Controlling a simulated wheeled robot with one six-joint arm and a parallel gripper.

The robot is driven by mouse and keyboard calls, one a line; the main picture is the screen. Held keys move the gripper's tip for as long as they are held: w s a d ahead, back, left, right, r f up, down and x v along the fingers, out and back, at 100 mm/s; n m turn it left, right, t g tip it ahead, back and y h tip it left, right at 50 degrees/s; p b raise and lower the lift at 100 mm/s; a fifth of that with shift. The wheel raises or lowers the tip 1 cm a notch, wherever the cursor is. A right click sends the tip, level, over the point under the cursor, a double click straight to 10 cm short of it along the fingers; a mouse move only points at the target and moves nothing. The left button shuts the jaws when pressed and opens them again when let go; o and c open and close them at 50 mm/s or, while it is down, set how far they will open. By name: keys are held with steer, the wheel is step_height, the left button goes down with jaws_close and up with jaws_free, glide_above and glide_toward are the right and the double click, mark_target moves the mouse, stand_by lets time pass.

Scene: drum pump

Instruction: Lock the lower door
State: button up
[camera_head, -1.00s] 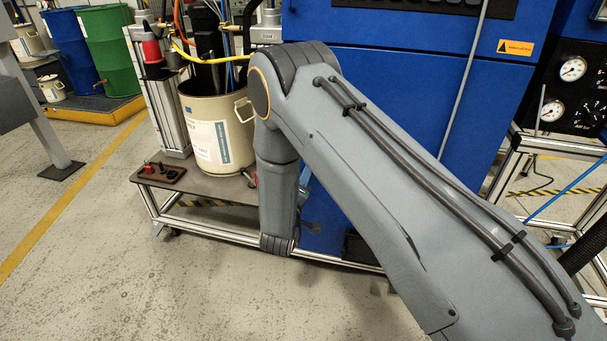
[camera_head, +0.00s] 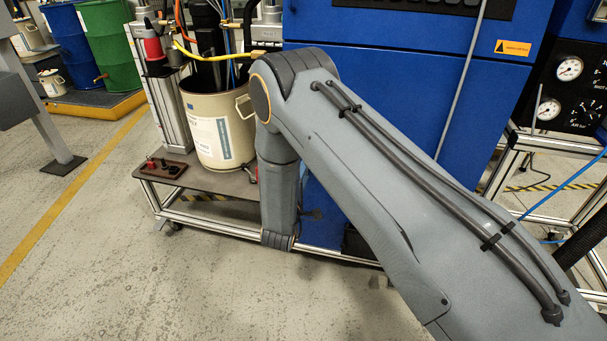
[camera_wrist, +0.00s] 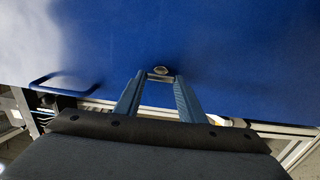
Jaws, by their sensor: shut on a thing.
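The lower door (camera_head: 400,95) is a flat blue panel on the tall cabinet, partly covered by my arm in the head view. It also fills the top of the wrist view (camera_wrist: 225,45). A small round metal lock (camera_wrist: 160,70) sits on the blue panel between my fingertips. My gripper (camera_wrist: 160,77) is shut on a small piece at this lock. The piece is too small to make out, and I cannot tell how it is turned. In the head view my gripper is hidden behind my arm.
A blue bar handle (camera_wrist: 62,82) stands out left of the lock. A cream bucket (camera_head: 218,130) stands on the low metal platform left of my arm. A pressure gauge panel (camera_head: 570,90) is at the right. The floor (camera_head: 190,285) in front is clear.

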steer(key=o, duration=1)
steer(key=shift+o, duration=0.2)
steer(key=s+a, duration=0.1)
steer(key=s, duration=0.6)
steer(key=shift+s+a, duration=0.3)
steer(key=shift+s, duration=0.05)
